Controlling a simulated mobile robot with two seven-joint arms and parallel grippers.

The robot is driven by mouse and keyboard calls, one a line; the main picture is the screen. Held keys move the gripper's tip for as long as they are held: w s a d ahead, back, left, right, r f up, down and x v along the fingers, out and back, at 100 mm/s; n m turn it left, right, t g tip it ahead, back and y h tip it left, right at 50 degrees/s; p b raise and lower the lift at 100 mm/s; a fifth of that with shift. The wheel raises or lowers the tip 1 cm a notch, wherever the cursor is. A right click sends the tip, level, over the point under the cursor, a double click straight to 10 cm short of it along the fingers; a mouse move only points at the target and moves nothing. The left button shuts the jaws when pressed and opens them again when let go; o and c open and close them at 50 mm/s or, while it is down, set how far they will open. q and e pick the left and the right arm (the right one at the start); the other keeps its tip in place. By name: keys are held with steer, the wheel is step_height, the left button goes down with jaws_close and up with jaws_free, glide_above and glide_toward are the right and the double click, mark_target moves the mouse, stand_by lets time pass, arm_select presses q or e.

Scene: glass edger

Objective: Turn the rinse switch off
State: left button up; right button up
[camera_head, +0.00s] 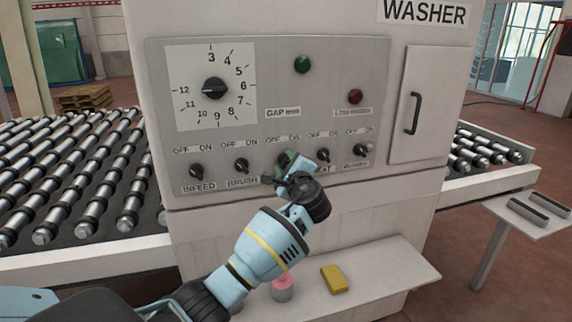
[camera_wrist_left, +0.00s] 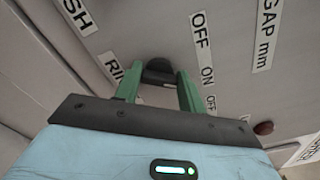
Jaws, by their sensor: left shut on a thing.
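The washer's control panel (camera_head: 330,115) has a row of black rotary switches along its bottom, each under OFF and ON labels. The rinse switch (camera_wrist_left: 159,71) is the middle one, with a label starting "RIN" beside it in the left wrist view. My left gripper (camera_head: 285,162) is at this switch and hides most of it and its label in the head view. In the left wrist view its green fingers (camera_wrist_left: 160,82) are shut on the black knob, one on each side. Which way the knob points cannot be told. My right gripper is not in view.
The brush switch (camera_head: 242,165) is just left of my gripper, and another switch (camera_head: 323,156) is close on its right. Below, a ledge (camera_head: 385,272) holds a yellow block (camera_head: 334,279) and a pink item (camera_head: 282,288). Roller conveyors (camera_head: 75,180) flank the washer.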

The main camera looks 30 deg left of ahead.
arm_select(q)
steer(key=n, duration=0.3)
steer(key=shift+f, duration=0.15)
steer(key=n+b, duration=0.1)
steer(key=n, duration=0.3)
steer(key=shift+f+n, duration=0.15)
steer(key=shift+n, duration=0.15)
steer(key=n+b, duration=0.1)
steer(key=n, duration=0.3)
steer(key=shift+b, duration=0.4)
steer(key=shift+n+b, duration=0.3)
steer(key=shift+n, duration=0.6)
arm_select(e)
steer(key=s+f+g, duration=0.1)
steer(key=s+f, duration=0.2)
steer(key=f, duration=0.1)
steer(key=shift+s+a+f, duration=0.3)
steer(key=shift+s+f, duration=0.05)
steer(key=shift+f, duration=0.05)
arm_select(q)
steer(key=shift+n, duration=0.3)
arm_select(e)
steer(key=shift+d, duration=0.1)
arm_select(q)
steer(key=o, duration=1)
steer(key=shift+c, duration=0.2)
